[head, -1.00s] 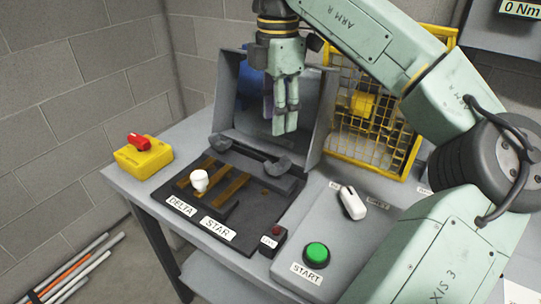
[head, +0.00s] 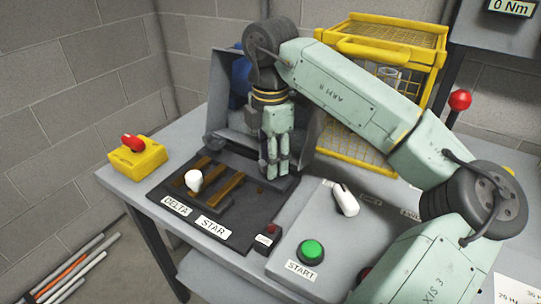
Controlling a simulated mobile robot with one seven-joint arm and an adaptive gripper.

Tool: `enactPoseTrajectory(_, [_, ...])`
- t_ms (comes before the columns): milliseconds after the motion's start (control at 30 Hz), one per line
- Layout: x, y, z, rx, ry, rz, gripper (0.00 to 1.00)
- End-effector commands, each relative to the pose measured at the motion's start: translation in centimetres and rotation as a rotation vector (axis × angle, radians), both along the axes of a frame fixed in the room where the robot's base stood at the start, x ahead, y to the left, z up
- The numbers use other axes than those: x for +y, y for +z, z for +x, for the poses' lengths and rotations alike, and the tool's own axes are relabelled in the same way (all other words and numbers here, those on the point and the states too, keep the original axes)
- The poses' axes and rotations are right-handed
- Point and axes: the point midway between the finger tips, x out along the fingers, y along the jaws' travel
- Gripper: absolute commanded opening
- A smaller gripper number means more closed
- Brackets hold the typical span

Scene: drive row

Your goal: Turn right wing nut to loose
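My gripper (head: 275,172) points down over the back right of the black board (head: 165,189), by the motor housing. Its fingers look close together, but I cannot tell whether they are open, shut or touching anything. The right wing nut cannot be made out; the gripper covers the area at the right end of the dark bar. A dark rounded piece (head: 213,142) shows at the bar's left end; I cannot tell whether it is a wing nut.
A white knob (head: 194,180) stands on the board among brass strips (head: 226,188). A yellow box with a red switch (head: 137,155) is at left. A green START button (head: 311,250) and white lever (head: 345,199) are at right. A yellow mesh cage (head: 385,60) stands behind my arm.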

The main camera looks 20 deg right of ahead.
Motion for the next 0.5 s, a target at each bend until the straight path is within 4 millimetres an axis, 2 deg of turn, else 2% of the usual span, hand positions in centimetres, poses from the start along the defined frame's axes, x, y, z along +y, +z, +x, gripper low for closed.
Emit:
enactPoseTrajectory(133, [0.01,0.0,0.0,0.0,0.0,0.0,0.39])
enactPoseTrajectory(500, [0.01,0.03,0.0,0.001,0.0,0.0,0.14])
